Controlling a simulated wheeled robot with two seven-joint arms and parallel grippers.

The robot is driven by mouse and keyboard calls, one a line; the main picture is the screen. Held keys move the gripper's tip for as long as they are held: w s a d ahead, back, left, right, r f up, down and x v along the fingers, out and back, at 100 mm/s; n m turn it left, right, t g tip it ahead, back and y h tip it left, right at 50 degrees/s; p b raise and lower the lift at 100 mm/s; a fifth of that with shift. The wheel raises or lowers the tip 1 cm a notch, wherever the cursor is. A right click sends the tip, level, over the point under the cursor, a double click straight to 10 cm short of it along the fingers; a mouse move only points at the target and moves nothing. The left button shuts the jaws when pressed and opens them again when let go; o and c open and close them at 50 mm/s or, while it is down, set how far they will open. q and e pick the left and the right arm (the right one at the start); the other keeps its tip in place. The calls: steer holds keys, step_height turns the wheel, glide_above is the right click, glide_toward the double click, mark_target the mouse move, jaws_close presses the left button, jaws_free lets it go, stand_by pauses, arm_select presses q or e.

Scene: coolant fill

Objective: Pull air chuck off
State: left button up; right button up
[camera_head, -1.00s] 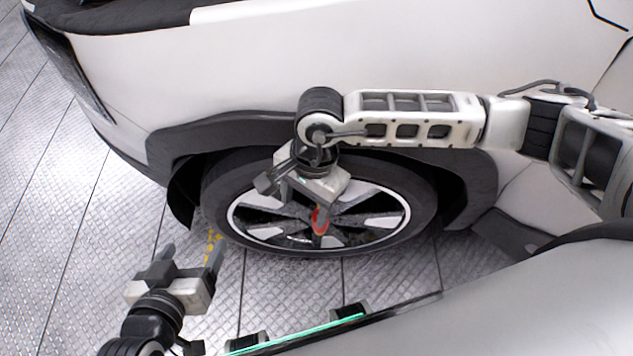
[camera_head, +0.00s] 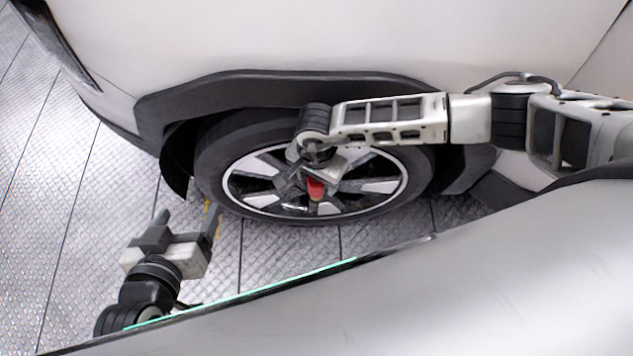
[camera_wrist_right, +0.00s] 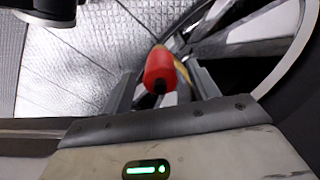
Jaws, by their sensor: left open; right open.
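The red air chuck (camera_head: 316,188) shows in front of the wheel (camera_head: 265,172), at the lower middle of its spokes. In the right wrist view the air chuck (camera_wrist_right: 160,72) is a red cylinder with a dark near end and a brass-coloured part behind it. My right gripper (camera_wrist_right: 164,82) is open, with a finger on each side of the chuck. I cannot tell whether either finger touches it, and the chuck's far end at the wheel is unclear. My left gripper (camera_head: 188,214) is open and empty, over the floor left of the wheel.
A large pale surface (camera_head: 450,270) fills the lower right. The metal-plate floor (camera_head: 75,210) at left is clear.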

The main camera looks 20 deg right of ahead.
steer(key=shift+f, duration=1.25)
steer(key=c, duration=1.1)
steer(key=shift+o, duration=1.4)
steer(key=shift+c, duration=0.4)
steer(key=shift+r, duration=0.4)
steer(key=shift+r+p, duration=2.05)
steer(key=shift+r, duration=0.4)
